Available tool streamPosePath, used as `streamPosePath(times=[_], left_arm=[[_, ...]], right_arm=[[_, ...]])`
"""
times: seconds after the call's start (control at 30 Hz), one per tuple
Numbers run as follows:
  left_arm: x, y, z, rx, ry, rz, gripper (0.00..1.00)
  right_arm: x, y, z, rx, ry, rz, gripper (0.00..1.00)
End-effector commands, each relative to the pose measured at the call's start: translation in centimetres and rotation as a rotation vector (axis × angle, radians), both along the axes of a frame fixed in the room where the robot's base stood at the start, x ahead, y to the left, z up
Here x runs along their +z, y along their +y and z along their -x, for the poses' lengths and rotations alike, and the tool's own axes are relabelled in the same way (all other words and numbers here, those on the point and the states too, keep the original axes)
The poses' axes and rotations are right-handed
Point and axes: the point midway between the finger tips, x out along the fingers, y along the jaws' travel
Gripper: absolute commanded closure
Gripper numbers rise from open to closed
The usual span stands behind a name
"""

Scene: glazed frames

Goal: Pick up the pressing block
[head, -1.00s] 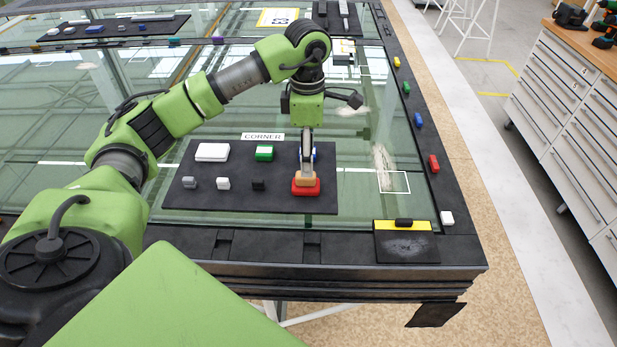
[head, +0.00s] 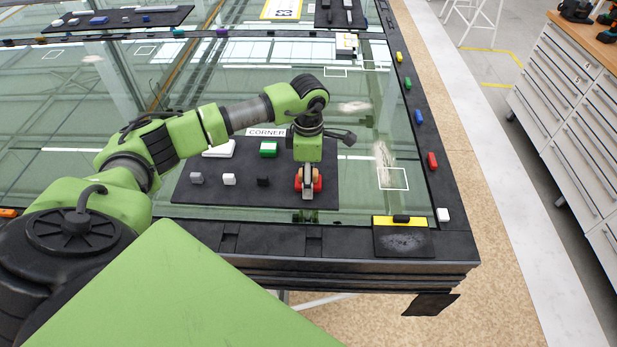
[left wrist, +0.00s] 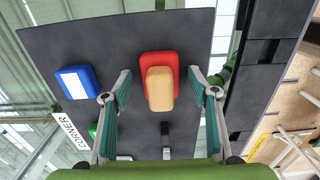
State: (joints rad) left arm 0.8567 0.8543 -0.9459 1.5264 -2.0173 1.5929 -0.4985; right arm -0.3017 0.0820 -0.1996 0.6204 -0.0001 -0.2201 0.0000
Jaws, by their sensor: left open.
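The pressing block, a red base (left wrist: 146,63) with a tan handle (left wrist: 160,90), lies on the black mat (left wrist: 205,35). My left gripper (head: 307,188) is over the block, pointing down. In the left wrist view the open fingers of my left gripper (left wrist: 160,78) stand on either side of the block, with a gap visible on each side. No contact shows. My right gripper is not in view.
A blue block with a white face (left wrist: 77,82) is on the mat. A green block (head: 268,149), a white block (head: 222,150) and small grey, white and black pieces are to the left. A black and yellow pad (head: 402,238) sits at the front right.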

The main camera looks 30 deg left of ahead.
Motion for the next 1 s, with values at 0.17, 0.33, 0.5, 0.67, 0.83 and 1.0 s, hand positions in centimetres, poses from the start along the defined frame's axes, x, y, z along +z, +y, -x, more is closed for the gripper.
streamPosePath(times=[0.17,0.33,0.5,0.67,0.83,1.0], left_arm=[[0.0,0.0,0.0,0.0,0.0,0.0,0.74],[0.0,0.0,0.0,0.0,0.0,0.0,0.91],[0.1,0.0,0.0,0.0,-0.001,-0.001,0.91],[0.3,0.0,-0.1,0.0,-0.002,0.0,0.91],[1.5,0.0,-0.1,-0.001,-0.004,0.0,0.91],[4.5,0.5,1.4,-0.001,-0.007,-0.002,0.91]], right_arm=[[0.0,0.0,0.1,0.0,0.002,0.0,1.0],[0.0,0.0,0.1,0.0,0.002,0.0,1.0],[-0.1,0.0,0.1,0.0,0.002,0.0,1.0],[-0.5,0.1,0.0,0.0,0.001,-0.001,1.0],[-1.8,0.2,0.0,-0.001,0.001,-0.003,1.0],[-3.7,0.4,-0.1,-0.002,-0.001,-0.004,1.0]])
